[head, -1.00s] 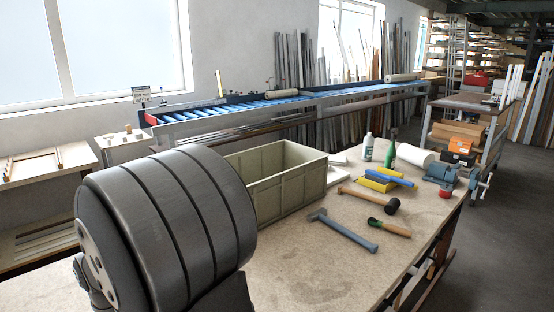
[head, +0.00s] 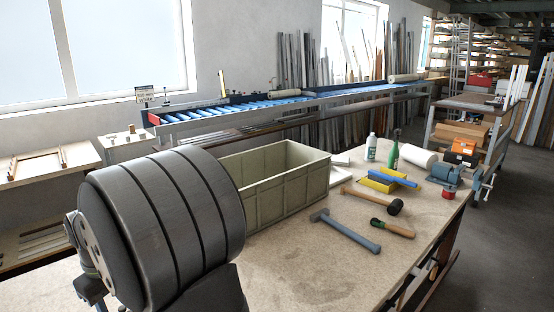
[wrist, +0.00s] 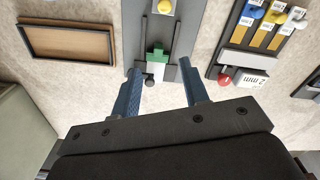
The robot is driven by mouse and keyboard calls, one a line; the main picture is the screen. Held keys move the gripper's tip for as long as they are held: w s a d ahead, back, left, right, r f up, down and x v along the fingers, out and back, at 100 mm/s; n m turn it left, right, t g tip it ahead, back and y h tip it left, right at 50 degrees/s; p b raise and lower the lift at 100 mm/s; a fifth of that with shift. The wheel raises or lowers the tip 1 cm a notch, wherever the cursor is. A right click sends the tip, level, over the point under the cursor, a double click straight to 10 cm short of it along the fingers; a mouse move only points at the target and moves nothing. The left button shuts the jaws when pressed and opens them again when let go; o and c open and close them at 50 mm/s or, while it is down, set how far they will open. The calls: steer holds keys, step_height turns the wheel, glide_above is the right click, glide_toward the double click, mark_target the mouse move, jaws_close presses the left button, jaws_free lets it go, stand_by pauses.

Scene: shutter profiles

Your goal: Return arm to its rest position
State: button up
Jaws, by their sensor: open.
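My gripper (wrist: 160,68) shows in the wrist view with its two blue fingers apart and nothing between them. Beyond the fingertips is a grey fixture (wrist: 182,55) with two dark rails, a green block (wrist: 157,53) and a yellow knob (wrist: 165,6). I cannot tell the height of the fingers above it. In the head view a large dark ribbed part of my arm fills the lower left, and my gripper is out of sight.
The workbench (head: 300,265) bears an olive crate (head: 290,190), a grey-headed hammer (head: 345,231), a mallet (head: 372,200) and bottles. The wrist view shows a framed tray (wrist: 68,62), a rack with coloured knobs (wrist: 238,62) and a red knob (wrist: 224,81).

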step_height(320, 180, up, 7)
steer(key=shift+w+a+f+m, duration=0.45)
steer(key=shift+f+m, duration=0.25)
steer(key=shift+m, duration=0.05)
steer(key=shift+w+a+f+m, duration=0.45)
steer(key=shift+f+m, duration=0.2)
steer(key=shift+m, duration=0.15)
steer(key=shift+w+a+f+m, duration=0.4)
steer(key=shift+a+f+m, duration=0.05)
steer(key=shift+f+m, duration=0.3)
steer(key=shift+c, duration=0.4)
stand_by(1.3)
